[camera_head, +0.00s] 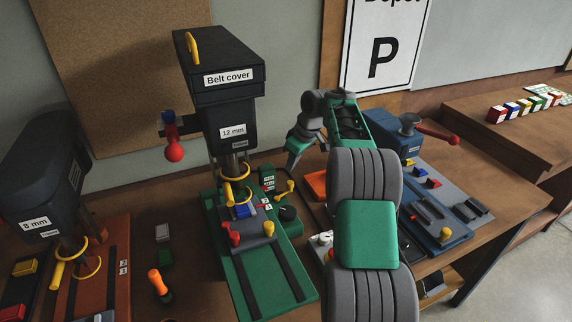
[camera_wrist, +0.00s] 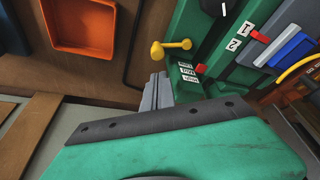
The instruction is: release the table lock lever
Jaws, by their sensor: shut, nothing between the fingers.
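The green drill press with the "12 mm" label (camera_head: 233,131) stands in the middle of the bench. On its right side is a short lever with a yellow knob (camera_head: 290,186), beside a small label plate (camera_head: 268,178). In the wrist view the yellow lever (camera_wrist: 172,47) lies just beyond my fingertips, and the label plate (camera_wrist: 188,73) with a red marker is to their right. My gripper (camera_head: 291,166) is shut and empty, a little above the lever in the head view. Its closed fingers (camera_wrist: 157,85) appear apart from the lever. The plate's words are too small to read.
An orange tray (camera_wrist: 80,28) lies beside the press. A blue machine with a red handle (camera_head: 437,133) stands to the right, and an "8 mm" press (camera_head: 38,190) to the left. A yellow ring handle (camera_head: 236,170) projects from the green press. My arm hides part of the bench.

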